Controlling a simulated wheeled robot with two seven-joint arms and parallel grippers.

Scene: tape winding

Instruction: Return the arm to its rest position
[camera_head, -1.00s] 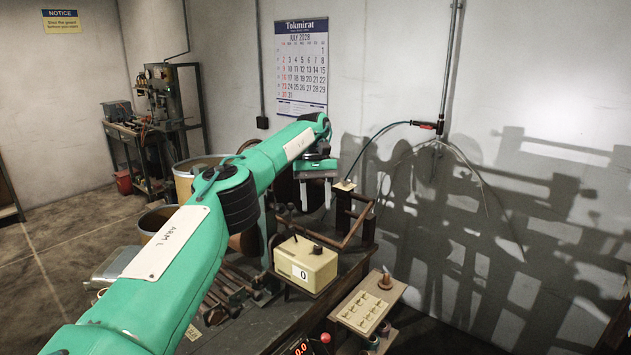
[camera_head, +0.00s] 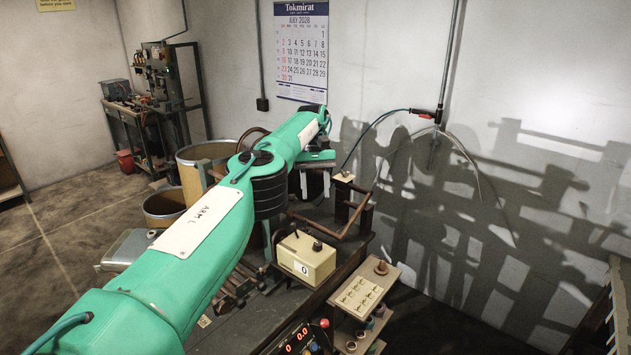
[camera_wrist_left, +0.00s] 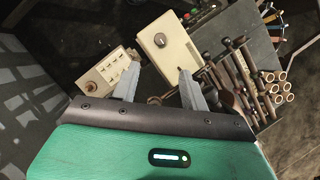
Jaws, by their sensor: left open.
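My left arm, teal and marked "ARM L" (camera_head: 201,222), reaches from the lower left across the workbench toward the back wall. Beyond the fingers are a cream box with a knob (camera_wrist_left: 165,47) and a cream panel with rows of small pegs (camera_wrist_left: 108,76). My right gripper is not in view.
The cream counter box (camera_head: 305,258) sits on the bench beside my forearm. A brown bent frame (camera_head: 345,228) rises behind the box. Drums (camera_head: 192,178) stand left of the arm. Tool handles (camera_wrist_left: 238,78) lie on the bench.

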